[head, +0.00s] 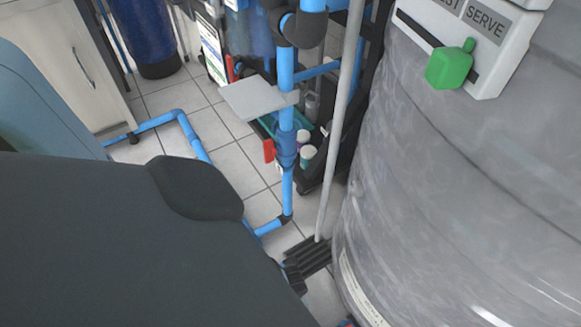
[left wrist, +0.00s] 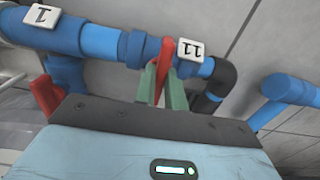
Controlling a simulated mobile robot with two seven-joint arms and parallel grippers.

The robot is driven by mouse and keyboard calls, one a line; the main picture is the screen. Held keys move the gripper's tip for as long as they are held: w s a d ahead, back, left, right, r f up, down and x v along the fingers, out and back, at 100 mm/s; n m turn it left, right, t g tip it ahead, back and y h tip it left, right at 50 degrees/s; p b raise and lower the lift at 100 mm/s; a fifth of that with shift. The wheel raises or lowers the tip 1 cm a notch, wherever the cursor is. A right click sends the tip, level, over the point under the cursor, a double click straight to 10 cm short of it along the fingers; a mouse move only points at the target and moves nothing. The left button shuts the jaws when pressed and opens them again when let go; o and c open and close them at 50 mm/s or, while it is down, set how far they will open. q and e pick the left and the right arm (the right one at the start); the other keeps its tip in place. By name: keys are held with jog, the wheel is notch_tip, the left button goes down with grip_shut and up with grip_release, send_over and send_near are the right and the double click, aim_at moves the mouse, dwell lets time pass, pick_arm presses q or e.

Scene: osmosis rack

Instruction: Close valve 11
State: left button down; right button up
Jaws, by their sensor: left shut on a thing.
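Valve 11 is marked by a white tag (left wrist: 190,50) reading 11 on the blue pipe in the left wrist view. Its red handle (left wrist: 165,58) stands out from the pipe beside the tag, pointing toward my wrist. My left gripper (left wrist: 163,84) has its green fingers on both sides of this handle and is shut on it. The fingers hide part of the handle. In the head view a large dark part of my body covers the lower left, and I cannot make out either gripper there.
Another valve with a red handle (left wrist: 47,94) sits left, near a tag (left wrist: 41,15) reading 1. In the head view, a blue vertical pipe (head: 286,115) carries a red handle (head: 269,150). A large grey tank (head: 450,190) fills the right. Tiled floor (head: 238,165) shows between.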

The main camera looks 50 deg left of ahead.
jog(key=shift+w, duration=0.35)
pick_arm(q)
jog(key=c, duration=1.9)
grip_release()
jog(key=o, duration=0.4)
jog(key=shift+o, duration=0.2)
pick_arm(e)
jog(key=shift+s+r, duration=0.1)
jog(key=shift+s, duration=0.35)
